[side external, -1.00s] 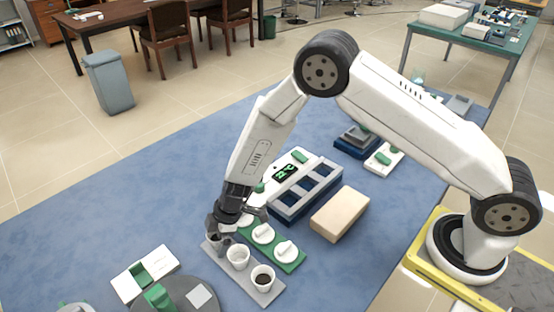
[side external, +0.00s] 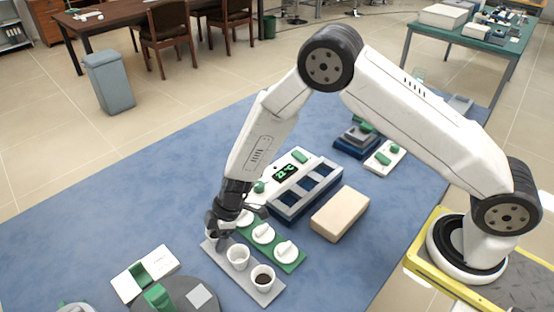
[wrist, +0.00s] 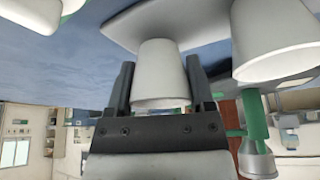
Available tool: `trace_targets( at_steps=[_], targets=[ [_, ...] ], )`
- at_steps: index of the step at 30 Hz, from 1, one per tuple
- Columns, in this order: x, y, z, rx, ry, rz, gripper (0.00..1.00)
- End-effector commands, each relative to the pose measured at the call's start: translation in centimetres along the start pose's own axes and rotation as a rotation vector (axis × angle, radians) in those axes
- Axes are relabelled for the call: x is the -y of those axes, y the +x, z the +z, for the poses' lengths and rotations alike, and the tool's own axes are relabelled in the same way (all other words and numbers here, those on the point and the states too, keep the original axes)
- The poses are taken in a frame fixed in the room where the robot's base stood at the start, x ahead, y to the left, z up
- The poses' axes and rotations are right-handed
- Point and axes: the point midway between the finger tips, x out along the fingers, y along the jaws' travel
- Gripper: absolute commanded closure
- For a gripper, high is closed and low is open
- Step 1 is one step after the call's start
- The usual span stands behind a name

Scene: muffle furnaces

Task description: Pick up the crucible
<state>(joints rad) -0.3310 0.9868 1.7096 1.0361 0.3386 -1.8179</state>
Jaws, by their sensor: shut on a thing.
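Three white cup-shaped crucibles stand in a row at the grey tray (side external: 248,287) in the side external view. My gripper (side external: 219,231) is at the left end of this row, shut on the end crucible (wrist: 159,78). In the wrist view, the two dark fingers of my gripper (wrist: 160,64) sit on either side of that crucible. The fingers partly hide it in the side view, and I cannot tell whether it still touches the tray. The middle crucible (side external: 238,257) and the right crucible (side external: 263,278), with dark contents, stand free beside it.
A green tray (side external: 298,267) with white lids (side external: 263,233) lies just behind the crucibles. Behind it are a device with a display (side external: 286,171), a blue rack (side external: 305,190) and a beige block (side external: 340,213). A grey round plate (side external: 190,291) stands at front left.

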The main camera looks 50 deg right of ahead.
Motion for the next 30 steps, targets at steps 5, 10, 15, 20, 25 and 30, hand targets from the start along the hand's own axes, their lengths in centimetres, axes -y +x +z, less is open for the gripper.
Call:
trace_targets(
  at_steps=[5,10,15,20,25,30],
  targets=[
    [0.0,-1.9,-0.8,-0.003,-0.002,0.001,0.89],
    [1.1,-3.8,-0.5,-0.002,0.0,0.0,0.89],
    [2.3,-6.2,-0.2,-0.002,0.0,0.001,0.89],
    [3.6,-8.6,0.1,-0.003,-0.001,0.001,0.89],
    [5.6,-10.4,1.3,-0.001,0.001,0.0,0.89],
    [7.5,-12.2,2.5,-0.002,0.0,0.0,0.89]
  ],
)
